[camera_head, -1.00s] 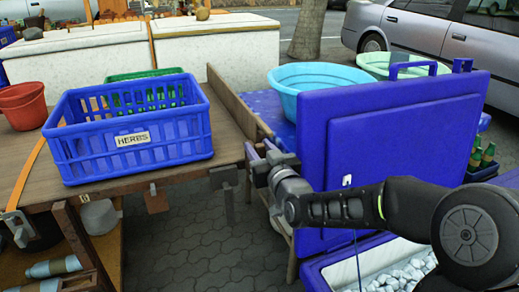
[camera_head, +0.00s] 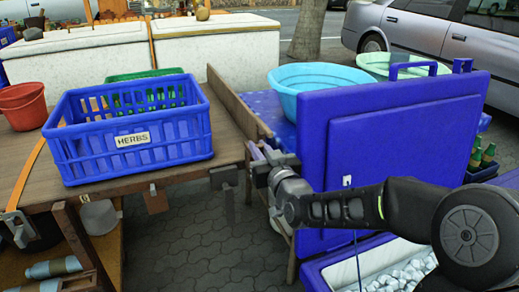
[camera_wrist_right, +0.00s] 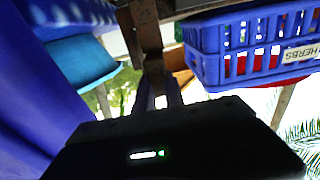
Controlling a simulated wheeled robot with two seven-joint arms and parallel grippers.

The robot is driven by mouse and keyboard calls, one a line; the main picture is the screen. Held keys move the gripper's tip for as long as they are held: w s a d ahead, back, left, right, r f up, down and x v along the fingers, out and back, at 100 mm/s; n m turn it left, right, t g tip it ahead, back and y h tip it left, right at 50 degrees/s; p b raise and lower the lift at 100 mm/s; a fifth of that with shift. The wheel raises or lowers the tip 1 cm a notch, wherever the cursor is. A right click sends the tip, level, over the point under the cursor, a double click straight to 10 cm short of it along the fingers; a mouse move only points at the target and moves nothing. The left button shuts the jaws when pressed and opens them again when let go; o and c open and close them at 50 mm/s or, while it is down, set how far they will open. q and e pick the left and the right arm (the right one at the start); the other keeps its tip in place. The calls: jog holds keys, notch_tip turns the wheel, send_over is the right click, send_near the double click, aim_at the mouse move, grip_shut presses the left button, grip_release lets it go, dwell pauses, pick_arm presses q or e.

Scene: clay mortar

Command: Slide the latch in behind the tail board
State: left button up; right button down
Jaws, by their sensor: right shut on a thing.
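The tail board (camera_head: 238,105) is a long brown wooden board standing along the right edge of the wooden cart bed (camera_head: 228,140). My right gripper (camera_head: 257,172) is at the near right corner of the cart, beside the near end of that board. In the right wrist view my right gripper (camera_wrist_right: 160,88) is shut on a narrow brown wooden piece, which looks like the latch (camera_wrist_right: 147,32). Its upper end meets the dark underside of the cart. In the head view the gripper mostly hides the latch, so I cannot tell whether it is behind the board. My left gripper is not in view.
A blue crate (camera_head: 180,140) labelled HERBS stands on the cart. A tall blue cooler lid (camera_head: 400,150) rises just right of my right gripper, above an ice box (camera_head: 325,272). A light blue basin (camera_head: 315,80) stands behind. Paved ground (camera_head: 200,250) below the cart is clear.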

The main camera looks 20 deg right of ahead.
dwell(0.7)
jog(key=w+b, duration=0.1)
jog(key=w, duration=0.3)
jog(key=shift+f, duration=0.15)
jog(key=shift+d, duration=0.1)
jog(key=c, duration=1.4)
grip_release()
jog(key=shift+w, duration=0.1)
jog(key=s, duration=0.7)
jog(key=shift+s+a, duration=0.25)
jog(key=shift+s, duration=0.15)
